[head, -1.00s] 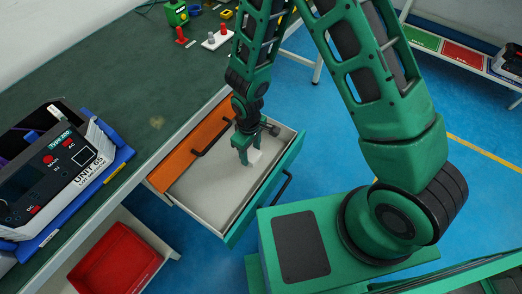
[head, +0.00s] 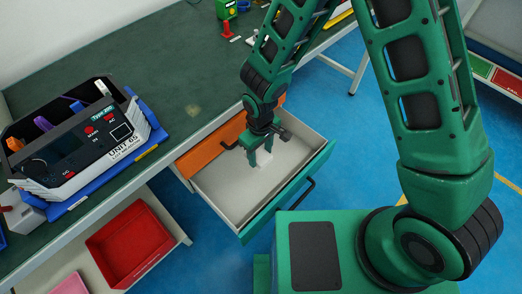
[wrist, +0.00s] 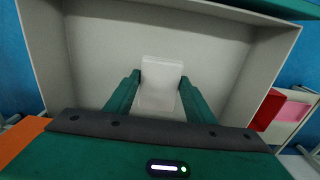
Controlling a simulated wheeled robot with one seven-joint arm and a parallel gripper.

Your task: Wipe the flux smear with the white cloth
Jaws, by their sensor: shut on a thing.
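The white cloth (wrist: 160,84) is a small pale block between my gripper's fingers, low inside the open drawer. It also shows in the head view (head: 264,158). My gripper (wrist: 159,80) points down into the drawer and is shut on the cloth. Whether the cloth still touches the drawer floor I cannot tell. The flux smear (head: 193,111) is a faint yellowish patch on the green bench top, beyond the drawer's left side and apart from my gripper.
The open drawer (head: 222,199) has pale walls around my gripper and a green front with a dark handle. A red bin (head: 130,243) sits on a lower shelf. Bench top around the smear is clear.

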